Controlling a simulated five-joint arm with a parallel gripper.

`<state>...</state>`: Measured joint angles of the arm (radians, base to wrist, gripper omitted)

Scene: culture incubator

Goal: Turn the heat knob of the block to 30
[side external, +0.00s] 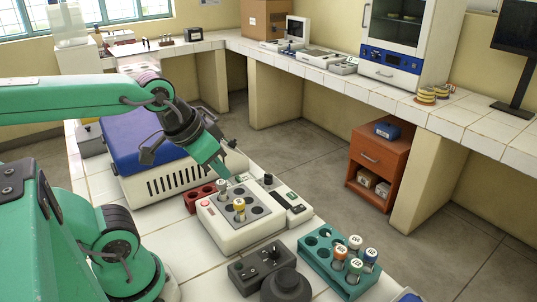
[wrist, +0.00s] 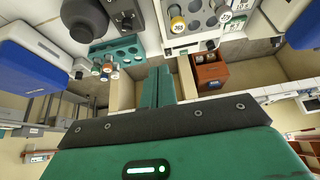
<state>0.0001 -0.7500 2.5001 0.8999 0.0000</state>
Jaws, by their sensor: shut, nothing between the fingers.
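The white block (side external: 236,232) stands on the tiled bench in the side view, with dark wells, a red button and a yellow-capped vial (side external: 239,206). A side panel (side external: 291,201) with small displays lies along its right edge. A small black knob (side external: 268,179) stands at the panel's far end; I cannot read its setting. The block (wrist: 181,42) shows at the top of the wrist view, upside down. My gripper (side external: 223,170) is shut and empty above the block's far left part, apart from the knob. Its green fingers (wrist: 159,72) lie together in the wrist view.
A teal rack (side external: 318,270) with several capped vials stands right of the block. A dark control box (side external: 257,269) and a round black object (side external: 286,287) are in front. A red rack (side external: 197,197) and a blue-topped machine (side external: 150,150) stand to the left.

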